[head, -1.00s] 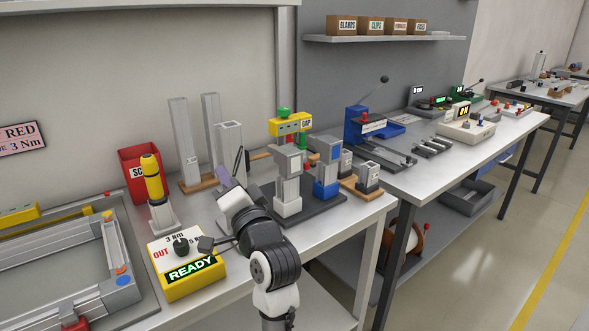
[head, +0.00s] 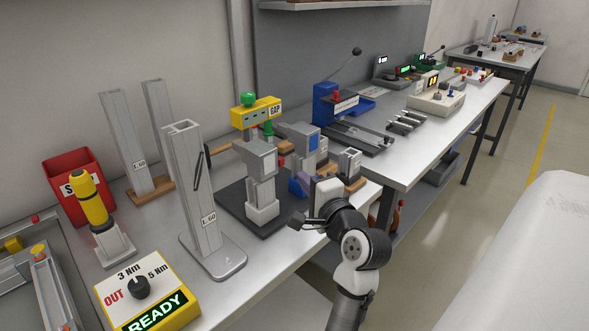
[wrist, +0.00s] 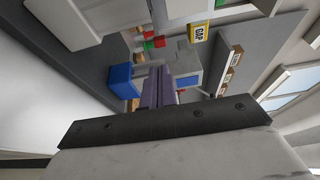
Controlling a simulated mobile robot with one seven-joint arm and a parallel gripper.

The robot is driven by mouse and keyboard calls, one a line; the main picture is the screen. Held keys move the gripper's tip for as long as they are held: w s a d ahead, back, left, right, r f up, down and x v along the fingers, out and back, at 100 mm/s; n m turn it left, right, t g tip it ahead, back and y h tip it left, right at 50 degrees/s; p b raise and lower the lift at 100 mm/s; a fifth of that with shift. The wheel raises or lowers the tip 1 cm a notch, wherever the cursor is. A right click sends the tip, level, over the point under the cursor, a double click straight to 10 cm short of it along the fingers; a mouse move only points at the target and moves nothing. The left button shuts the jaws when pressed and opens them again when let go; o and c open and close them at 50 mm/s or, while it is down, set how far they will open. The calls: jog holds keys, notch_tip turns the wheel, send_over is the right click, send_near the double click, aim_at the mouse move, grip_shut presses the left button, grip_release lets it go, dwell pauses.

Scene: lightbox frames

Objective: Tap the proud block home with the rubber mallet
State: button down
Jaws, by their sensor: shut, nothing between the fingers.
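My gripper (head: 298,186) is at the bench's front edge, right of the grey block stack on the dark plate; its purplish fingers also show in the wrist view (wrist: 158,88), closed together and empty. What looks like the rubber mallet (head: 207,158) lies behind the stack, with a dark head at left and a wooden handle partly hidden by the grey blocks. The grey block stack (head: 262,165) stands upright under a yellow GAP box (head: 254,112). A grey block with a blue face (head: 314,143) stands just beyond my gripper. I cannot tell which block is proud.
A tall grey 1.60 post (head: 198,200) stands left of the stack. A yellow torque box (head: 148,291), a yellow-handled driver (head: 93,200) and a red bin (head: 75,180) are further left. A blue press (head: 330,105) stands on the bench to the right.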

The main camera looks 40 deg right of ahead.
aim_at(280, 163)
jog(key=p+x, duration=0.1)
jog(key=x, duration=0.7)
jog(key=shift+w, duration=0.35)
jog(key=shift+p, duration=0.35)
jog(key=shift+s+a+p, duration=0.1)
jog(key=shift+a+p, duration=0.4)
jog(key=shift+a, duration=0.3)
jog(key=shift+d, duration=0.1)
jog(key=shift+s, duration=0.15)
